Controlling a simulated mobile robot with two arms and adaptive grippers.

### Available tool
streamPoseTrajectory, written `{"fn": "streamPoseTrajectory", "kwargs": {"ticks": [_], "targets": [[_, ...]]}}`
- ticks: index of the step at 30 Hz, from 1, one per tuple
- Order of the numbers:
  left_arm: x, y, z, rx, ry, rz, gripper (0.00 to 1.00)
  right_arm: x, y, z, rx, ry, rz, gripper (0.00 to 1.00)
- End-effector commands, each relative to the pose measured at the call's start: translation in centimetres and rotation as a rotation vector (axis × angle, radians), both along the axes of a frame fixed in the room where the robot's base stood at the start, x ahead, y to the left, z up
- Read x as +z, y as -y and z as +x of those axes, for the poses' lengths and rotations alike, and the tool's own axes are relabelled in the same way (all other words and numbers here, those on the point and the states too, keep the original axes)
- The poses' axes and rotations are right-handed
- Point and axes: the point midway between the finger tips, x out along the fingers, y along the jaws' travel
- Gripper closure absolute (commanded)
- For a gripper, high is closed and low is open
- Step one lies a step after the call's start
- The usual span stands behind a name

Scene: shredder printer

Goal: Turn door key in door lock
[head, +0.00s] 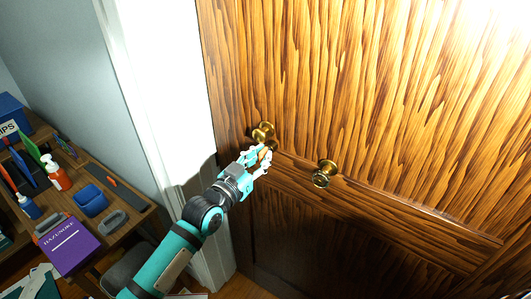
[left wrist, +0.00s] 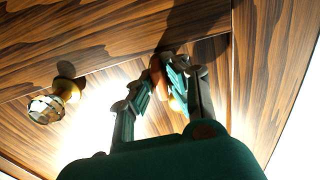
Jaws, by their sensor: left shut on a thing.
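The wooden door (head: 340,80) fills the right of the head view and looks closed. A brass fixture, apparently the door lock (head: 263,132), sits near its left edge, partly hidden by my left gripper (head: 262,160). The gripper is shut on a small orange-brown piece, apparently the door key (head: 264,152), right at the lock. In the left wrist view the fingers of my left gripper (left wrist: 170,88) close around this brownish key (left wrist: 157,70). How deep the key sits and its turn angle are hidden. My right gripper is not in view.
A brass door knob (head: 325,173) stands out to the right of the lock; it also shows in the left wrist view (left wrist: 52,103). A white door frame (head: 160,80) is on the left. A cluttered desk (head: 130,205) holds a purple box (head: 68,245) and bottles.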

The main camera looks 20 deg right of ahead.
Motion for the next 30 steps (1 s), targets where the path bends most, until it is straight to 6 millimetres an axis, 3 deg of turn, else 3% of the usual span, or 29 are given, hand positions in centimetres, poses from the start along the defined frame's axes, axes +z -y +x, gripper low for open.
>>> {"fn": "streamPoseTrajectory", "kwargs": {"ticks": [7,15,24,30], "targets": [[0.0,0.0,0.0,0.0,-0.024,-0.018,1.0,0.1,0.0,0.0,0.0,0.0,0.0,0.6],[0.1,0.1,-0.1,0.0,-0.397,-0.31,1.0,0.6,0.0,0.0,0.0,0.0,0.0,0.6],[0.0,0.0,0.0,0.0,-0.433,-0.338,1.0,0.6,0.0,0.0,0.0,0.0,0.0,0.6],[0.2,0.1,-0.1,0.001,-0.75,-0.584,1.0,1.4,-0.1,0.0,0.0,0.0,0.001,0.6]]}}
